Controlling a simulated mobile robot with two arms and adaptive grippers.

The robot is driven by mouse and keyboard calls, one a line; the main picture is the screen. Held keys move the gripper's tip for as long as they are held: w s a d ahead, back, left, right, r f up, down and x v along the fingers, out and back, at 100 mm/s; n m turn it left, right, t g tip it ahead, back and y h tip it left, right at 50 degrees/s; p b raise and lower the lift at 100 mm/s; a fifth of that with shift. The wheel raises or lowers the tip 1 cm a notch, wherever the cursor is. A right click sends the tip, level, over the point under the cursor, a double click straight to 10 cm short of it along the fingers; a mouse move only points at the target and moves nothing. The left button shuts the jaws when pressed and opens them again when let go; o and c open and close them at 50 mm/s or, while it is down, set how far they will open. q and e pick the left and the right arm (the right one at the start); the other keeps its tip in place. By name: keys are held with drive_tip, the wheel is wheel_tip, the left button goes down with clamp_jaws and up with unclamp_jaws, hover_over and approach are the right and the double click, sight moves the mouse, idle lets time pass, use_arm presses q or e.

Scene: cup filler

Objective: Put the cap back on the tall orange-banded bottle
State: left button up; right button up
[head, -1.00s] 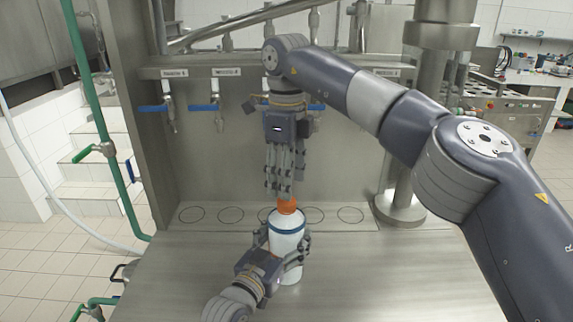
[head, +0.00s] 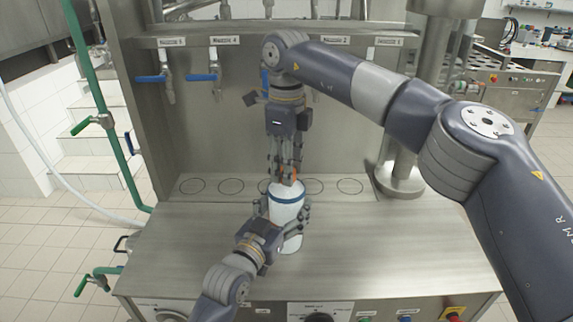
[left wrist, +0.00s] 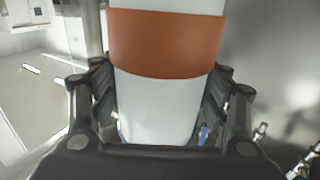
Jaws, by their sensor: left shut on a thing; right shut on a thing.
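The bottle (head: 287,216) is white with a blue band near its top in the head view. It stands upright at the counter's middle. The left wrist view shows a wide orange band (left wrist: 165,45) around its white body. My left gripper (head: 284,210) is shut on the bottle's body, fingers on both sides. The fingers partly hide the cap and neck, so I cannot tell whether the cap is seated.
The steel counter (head: 400,240) is clear on both sides. Circles are marked along its back edge. Blue-handled taps (head: 203,77) hang on the back panel. A steel column (head: 402,150) stands at the right. Control knobs and buttons line the counter's front.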

drive_tip(key=o, duration=1.2)
drive_tip(key=shift+o, duration=0.2)
wheel_tip(320, 180, up, 12)
